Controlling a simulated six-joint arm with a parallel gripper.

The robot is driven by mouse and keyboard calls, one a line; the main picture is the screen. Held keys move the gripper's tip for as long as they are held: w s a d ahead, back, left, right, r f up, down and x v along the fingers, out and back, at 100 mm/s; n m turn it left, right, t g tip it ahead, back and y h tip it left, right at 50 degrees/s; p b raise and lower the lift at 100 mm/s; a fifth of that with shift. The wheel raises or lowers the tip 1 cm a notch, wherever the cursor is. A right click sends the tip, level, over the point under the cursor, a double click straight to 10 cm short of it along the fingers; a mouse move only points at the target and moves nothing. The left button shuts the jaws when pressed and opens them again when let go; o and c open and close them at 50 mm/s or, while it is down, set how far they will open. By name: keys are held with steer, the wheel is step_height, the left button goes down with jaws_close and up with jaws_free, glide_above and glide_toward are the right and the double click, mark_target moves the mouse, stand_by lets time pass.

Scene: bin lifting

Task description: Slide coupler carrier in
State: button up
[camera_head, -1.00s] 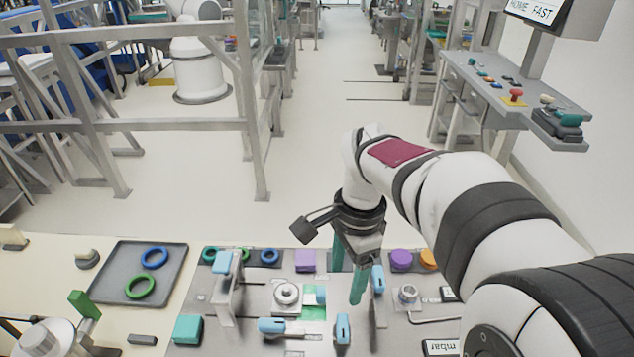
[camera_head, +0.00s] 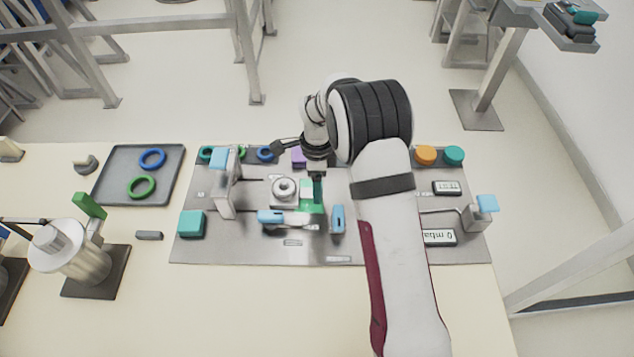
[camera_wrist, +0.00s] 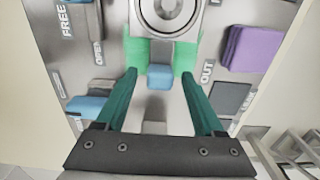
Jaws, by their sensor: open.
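The carrier shows as a grey block with a round metal coupler (camera_head: 284,189), left of my gripper in the head view. The coupler is at the top edge of the wrist view (camera_wrist: 168,10). A light-blue tab (camera_wrist: 160,79) sticks out from the carrier towards me, over a green strip (camera_wrist: 185,57). The green strip (camera_head: 311,197) also shows in the head view. My gripper (camera_wrist: 159,73) is open, its two dark green fingers on either side of the tab with gaps. In the head view my gripper (camera_head: 317,195) hides the tab.
A purple block (camera_wrist: 252,48) lies right of the OUT label. Blue levers stand nearby on the panel (camera_head: 280,252), one left of centre (camera_head: 285,217), one upright (camera_head: 338,219). A grey tray (camera_head: 120,186) with rings is at left.

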steer(key=shift+f, duration=0.3)
steer(key=shift+c, duration=0.3)
jaws_close()
steer(key=shift+a+r, duration=0.1)
stand_by(0.9)
